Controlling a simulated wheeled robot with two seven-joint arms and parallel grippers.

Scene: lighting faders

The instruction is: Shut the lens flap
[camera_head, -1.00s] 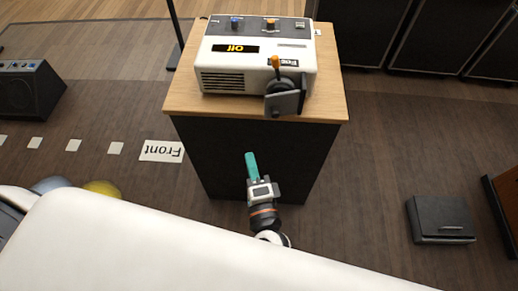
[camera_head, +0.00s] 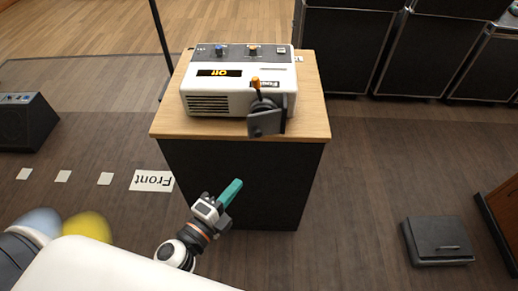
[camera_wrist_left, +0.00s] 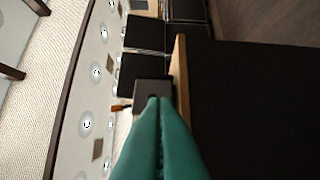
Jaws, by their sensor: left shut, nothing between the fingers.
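A white projector-like box (camera_head: 215,103) with a grey top panel stands on a wooden-topped black stand. Its small display reads "Off". At its front right is a dark square lens flap (camera_head: 266,123), hanging out from the lens, with an orange-tipped lever (camera_head: 256,83) above it. The flap also shows in the left wrist view (camera_wrist_left: 152,88), just beyond the fingertips. My left gripper (camera_head: 234,187), with teal fingers, is shut and empty in front of the stand, below and apart from the flap. My right gripper is not in view.
The stand's wooden top (camera_head: 180,125) has a front edge between my gripper and the box. A dark speaker (camera_head: 25,120) is at far left, a grey case (camera_head: 438,241) at right. Black cases line the back right. A "Front" label (camera_head: 152,181) lies on the floor.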

